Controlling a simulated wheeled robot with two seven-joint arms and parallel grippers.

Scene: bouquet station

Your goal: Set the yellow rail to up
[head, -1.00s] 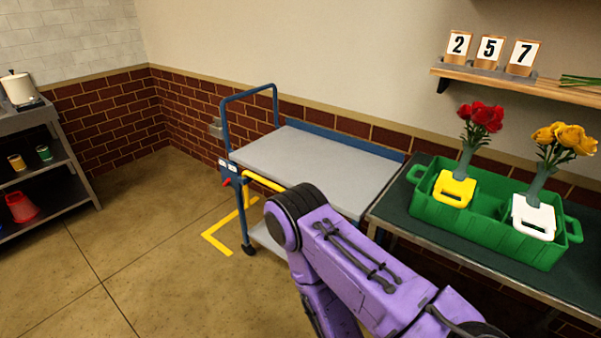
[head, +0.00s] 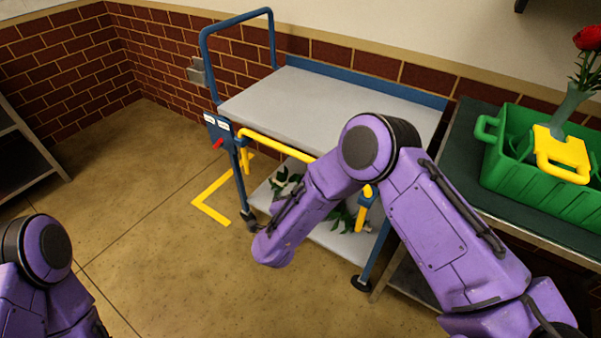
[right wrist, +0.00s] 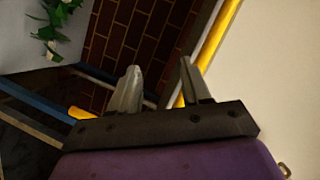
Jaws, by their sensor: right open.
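The yellow rail (head: 275,145) runs along the front of a blue-framed cart (head: 340,95), just below its grey top deck. My right arm hides part of it, and yellow parts show again to the right of the arm. My right gripper (right wrist: 160,66) is open in the right wrist view, with nothing seen held. A yellow bar (right wrist: 215,38) passes close to its right finger there; I cannot tell whether it touches. The gripper's jaws are hidden in the head view. My left arm shows at the lower left, but its gripper is out of view.
A labelled plate (head: 217,122) with a red knob (head: 218,144) sits at the cart's left post. Leafy white flowers lie on the lower shelf (head: 325,232). A green crate (head: 535,185) stands on the table at right.

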